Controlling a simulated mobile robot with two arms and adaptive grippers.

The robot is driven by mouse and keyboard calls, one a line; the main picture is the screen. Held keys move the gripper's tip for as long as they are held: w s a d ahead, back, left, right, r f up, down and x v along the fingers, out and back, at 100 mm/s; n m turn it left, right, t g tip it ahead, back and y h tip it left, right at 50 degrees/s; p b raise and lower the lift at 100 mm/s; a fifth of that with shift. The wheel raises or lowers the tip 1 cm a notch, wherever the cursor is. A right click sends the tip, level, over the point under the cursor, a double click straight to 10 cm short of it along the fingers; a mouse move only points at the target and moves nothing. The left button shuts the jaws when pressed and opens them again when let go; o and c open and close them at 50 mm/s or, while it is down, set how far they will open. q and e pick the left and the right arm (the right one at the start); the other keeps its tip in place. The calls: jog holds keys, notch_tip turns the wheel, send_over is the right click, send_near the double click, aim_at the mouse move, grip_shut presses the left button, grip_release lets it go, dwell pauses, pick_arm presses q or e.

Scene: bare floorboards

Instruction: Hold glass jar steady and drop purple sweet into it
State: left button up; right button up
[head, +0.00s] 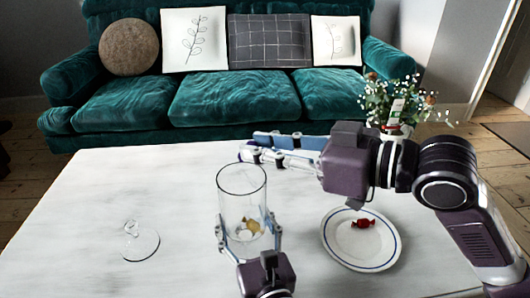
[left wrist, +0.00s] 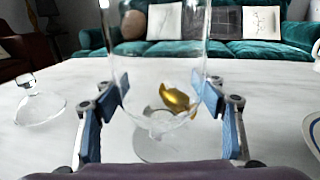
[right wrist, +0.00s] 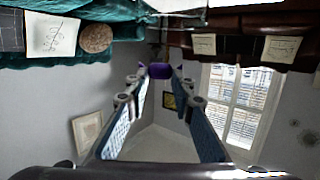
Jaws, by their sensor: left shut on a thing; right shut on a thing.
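The glass jar (head: 241,190) stands upright on the white table, open at the top, with a gold sweet (head: 252,226) and a whitish one at its bottom. My left gripper (head: 248,238) is shut around the jar's lower part; the left wrist view shows its blue pads (left wrist: 168,100) on both sides of the glass. My right gripper (head: 250,147) is shut on the purple sweet (right wrist: 160,71), which shows between its fingertips in the right wrist view. In the head view these fingertips are near the jar's rim, on its far side.
A white plate with a blue rim (head: 332,245) holds a red sweet (head: 363,223) on the right. The glass lid (head: 139,243) lies at the left. A flower vase (head: 396,130) stands behind my right arm. A green sofa (head: 235,100) is beyond the table.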

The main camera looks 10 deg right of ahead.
aim_at(263, 172)
jog(key=shift+f, duration=2.65)
jog(key=o, duration=0.8)
jog(key=shift+s+d, duration=0.1)
jog(key=shift+v, duration=3.65)
